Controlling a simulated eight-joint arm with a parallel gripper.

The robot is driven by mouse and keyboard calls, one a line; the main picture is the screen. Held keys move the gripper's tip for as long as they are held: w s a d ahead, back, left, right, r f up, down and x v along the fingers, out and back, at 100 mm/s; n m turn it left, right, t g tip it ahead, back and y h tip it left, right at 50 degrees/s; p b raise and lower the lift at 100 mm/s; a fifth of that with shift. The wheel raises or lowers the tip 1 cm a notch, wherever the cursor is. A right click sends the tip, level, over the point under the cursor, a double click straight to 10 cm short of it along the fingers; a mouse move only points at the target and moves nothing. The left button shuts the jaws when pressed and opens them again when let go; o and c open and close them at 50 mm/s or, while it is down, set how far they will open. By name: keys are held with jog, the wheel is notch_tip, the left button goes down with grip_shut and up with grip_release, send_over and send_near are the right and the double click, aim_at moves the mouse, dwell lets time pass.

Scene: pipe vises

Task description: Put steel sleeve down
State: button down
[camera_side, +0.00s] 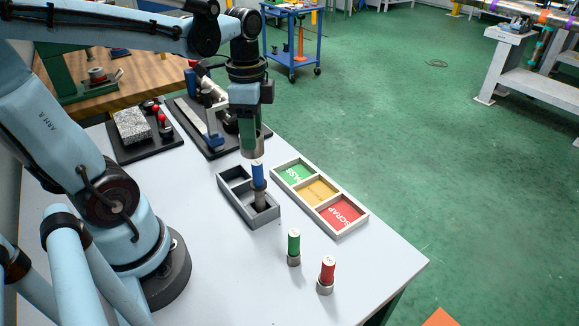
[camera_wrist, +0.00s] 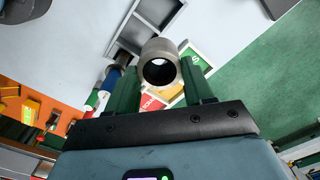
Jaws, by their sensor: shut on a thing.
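The steel sleeve (camera_side: 252,147) is a short grey hollow cylinder held in the air. My gripper (camera_side: 250,134), with green fingers, is shut on it. In the wrist view the sleeve (camera_wrist: 158,50) sits between the fingertips (camera_wrist: 163,88), its open bore facing the camera. In the side view the sleeve appears just above a blue-handled plug gauge (camera_side: 258,174), which stands in the near compartment of a dark grey tray (camera_side: 233,204). I cannot tell the gap between them. A sorting tray (camera_side: 345,228) has green PASS, yellow and red SCRAP compartments, with no parts visible in them.
A green-handled gauge (camera_side: 293,243) and a red-handled gauge (camera_side: 327,270) stand near the table's front right. A black fixture (camera_side: 212,135) and a dark plate with a grey block (camera_side: 131,126) lie behind. Table between the sorting tray and gauges is clear.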

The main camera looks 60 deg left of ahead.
jog(key=w+d+m, duration=0.5)
jog(key=d+m, duration=0.2)
jog(key=d, duration=0.5)
jog(key=shift+m, duration=0.3)
jog(key=shift+w+a+f, duration=0.8)
jog(key=shift+a+f, duration=0.9)
jog(key=shift+a, duration=0.05)
jog(key=shift+w+a+f, duration=0.75)
jog(key=shift+a+f, duration=0.9)
jog(key=shift+a, duration=0.05)
jog(key=shift+w+a+f, duration=0.8)
jog(key=shift+a+f, duration=0.9)
jog(key=shift+a, duration=0.05)
jog(key=shift+f, duration=0.1)
jog(key=shift+c, duration=2.2)
grip_release()
